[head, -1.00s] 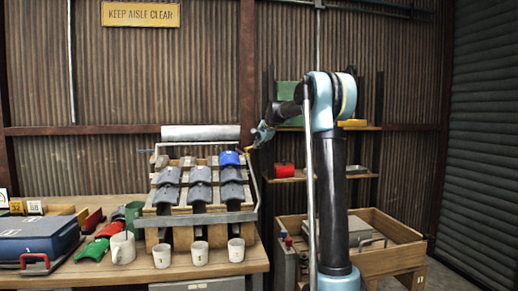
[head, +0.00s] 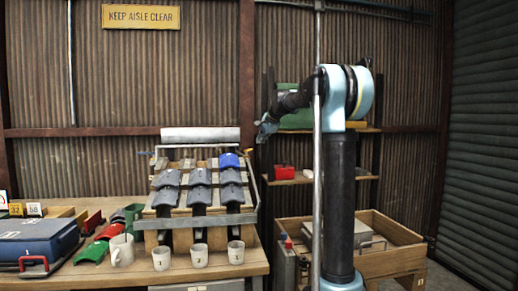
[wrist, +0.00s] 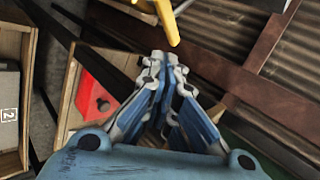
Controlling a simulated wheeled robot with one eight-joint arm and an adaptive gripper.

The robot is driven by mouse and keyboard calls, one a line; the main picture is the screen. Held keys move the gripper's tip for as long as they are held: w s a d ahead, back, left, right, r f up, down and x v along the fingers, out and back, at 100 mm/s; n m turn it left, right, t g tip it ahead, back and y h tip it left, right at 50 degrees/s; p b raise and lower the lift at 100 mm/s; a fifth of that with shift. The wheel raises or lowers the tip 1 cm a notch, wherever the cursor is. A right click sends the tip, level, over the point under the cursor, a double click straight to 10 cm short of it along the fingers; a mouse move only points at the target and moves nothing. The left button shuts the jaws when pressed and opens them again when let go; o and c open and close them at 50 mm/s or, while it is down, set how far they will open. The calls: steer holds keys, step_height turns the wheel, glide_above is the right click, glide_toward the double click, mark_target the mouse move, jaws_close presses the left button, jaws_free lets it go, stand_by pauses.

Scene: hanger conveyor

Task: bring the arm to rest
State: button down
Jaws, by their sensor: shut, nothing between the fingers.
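My gripper (head: 262,131) is in the air to the right of the sloped tile rack, in front of the shelf unit. In the wrist view its blue fingers (wrist: 165,58) meet at the tips with nothing between them, so it is shut and empty. My arm rises on the right of the head view and bends back left at the top. A red object (wrist: 92,100) shows behind the fingers in the wrist view, and a yellow piece (wrist: 170,18) is just above the tips.
A workbench holds the sloped rack (head: 200,216) with grey tiles and one blue tile (head: 229,160). Several white cups (head: 199,255) stand before it. A blue case (head: 35,240) and green and red tiles lie left. A wooden crate (head: 400,258) stands right; a shelf (head: 300,179) is behind.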

steer(key=v, duration=0.4)
steer(key=s+d+f+n+g+h, duration=0.1)
steer(key=s+d+f+n, duration=0.1)
steer(key=s+f, duration=0.5)
steer(key=s+d+f+n+g, duration=0.1)
steer(key=s+d+f+n, duration=0.15)
steer(key=s, duration=0.75)
steer(key=s+d+f+n+g+h, duration=0.1)
steer(key=s+d+f+n, duration=0.1)
steer(key=s+f, duration=0.55)
steer(key=s+d+f+n+g+h, duration=0.1)
steer(key=s+d+f+n, duration=0.2)
steer(key=s+f, duration=0.9)
steer(key=s+d+f+n+g+h, duration=0.1)
steer(key=s+d+f+n+g, duration=0.1)
steer(key=s+f, duration=1)
steer(key=s+d+n, duration=0.1)
steer(key=s, duration=0.4)
steer(key=shift+s+d+f+n, duration=0.2)
steer(key=shift+s+f+n, duration=0.1)
steer(key=shift+f+n, duration=0.1)
